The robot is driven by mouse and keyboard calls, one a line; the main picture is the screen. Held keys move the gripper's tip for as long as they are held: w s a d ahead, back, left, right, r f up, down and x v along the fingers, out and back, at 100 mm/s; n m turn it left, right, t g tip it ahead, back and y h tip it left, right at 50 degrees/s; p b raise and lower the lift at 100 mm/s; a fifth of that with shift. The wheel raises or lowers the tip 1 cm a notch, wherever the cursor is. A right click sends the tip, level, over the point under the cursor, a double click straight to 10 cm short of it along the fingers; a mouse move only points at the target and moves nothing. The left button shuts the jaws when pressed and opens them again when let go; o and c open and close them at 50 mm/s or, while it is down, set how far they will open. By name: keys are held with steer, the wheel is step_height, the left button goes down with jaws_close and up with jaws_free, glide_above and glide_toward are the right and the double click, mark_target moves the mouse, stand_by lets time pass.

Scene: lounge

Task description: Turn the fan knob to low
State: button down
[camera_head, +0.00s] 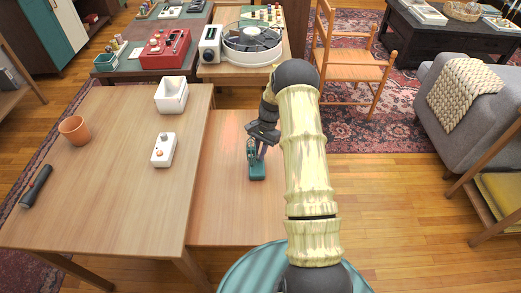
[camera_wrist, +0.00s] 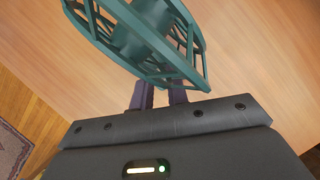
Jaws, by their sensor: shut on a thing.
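A small teal fan (camera_head: 257,172) stands on the lower wooden table. Its ribbed teal cage (camera_wrist: 150,38) fills the top of the wrist view. My gripper (camera_head: 258,148) is down at the fan, with its two dark fingers (camera_wrist: 158,92) close together just below the cage in the wrist view. It is shut on a part of the fan. The fingertips are partly hidden by the cage. The fan knob is hidden in both views, so I cannot tell its setting or whether the fingers are on it.
A higher wooden table (camera_head: 95,195) on the left holds a white control box (camera_head: 164,150), a white container (camera_head: 171,95), an orange pot (camera_head: 74,130) and a dark flashlight (camera_head: 36,187). A wooden chair (camera_head: 352,73) stands behind on the right. The lower table (camera_head: 228,215) is clear around the fan.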

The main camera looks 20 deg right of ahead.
stand_by(0.4)
steer(key=c, duration=1.4)
jaws_free()
steer(key=shift+o, duration=0.2)
steer(key=p+v, duration=0.1)
steer(key=v, duration=1.6)
steer(key=shift+r, duration=0.25)
steer(key=shift+c, duration=0.5)
